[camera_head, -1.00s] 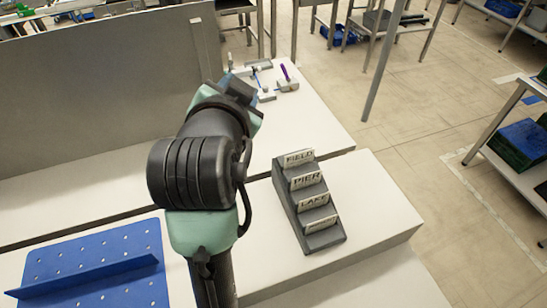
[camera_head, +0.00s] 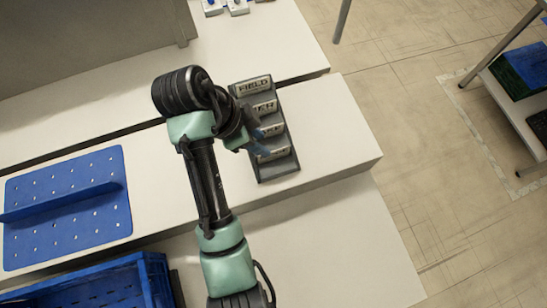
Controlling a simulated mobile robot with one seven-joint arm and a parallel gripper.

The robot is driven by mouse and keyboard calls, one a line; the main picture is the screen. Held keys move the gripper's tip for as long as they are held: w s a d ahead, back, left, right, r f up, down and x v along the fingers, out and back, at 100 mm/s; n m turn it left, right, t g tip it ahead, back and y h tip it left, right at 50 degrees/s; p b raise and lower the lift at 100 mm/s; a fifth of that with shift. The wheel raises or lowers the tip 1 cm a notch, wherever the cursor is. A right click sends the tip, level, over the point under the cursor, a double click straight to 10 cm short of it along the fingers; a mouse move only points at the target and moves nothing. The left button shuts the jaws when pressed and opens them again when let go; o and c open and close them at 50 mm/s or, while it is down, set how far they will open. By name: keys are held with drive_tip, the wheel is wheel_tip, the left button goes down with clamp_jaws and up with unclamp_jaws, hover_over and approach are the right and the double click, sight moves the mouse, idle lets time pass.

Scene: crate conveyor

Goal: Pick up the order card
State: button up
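A dark grey stepped card holder (camera_head: 285,167) stands on the white counter, right of my arm. The top card (camera_head: 254,87) reads FIELD. The card below it (camera_head: 265,107) appears to read PIER, partly covered. The third card (camera_head: 275,130) and the lowest card (camera_head: 275,155) are partly hidden, and their words are not fully legible. The frames do not single out one as the order card. My gripper (camera_head: 259,142) is at the left side of the holder, over the lower cards. Its finger opening is too small to judge.
A blue perforated board (camera_head: 70,235) with a raised ledge lies at left. A blue crate (camera_head: 150,278) is at lower left. A grey panel (camera_head: 80,40) stands behind. The counter right of the holder (camera_head: 335,130) is clear.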

sight(274, 151)
drive_tip(key=shift+b+x, duration=1)
drive_tip(key=shift+x, duration=2.5)
drive_tip(key=shift+w+a, duration=0.15)
clamp_jaws()
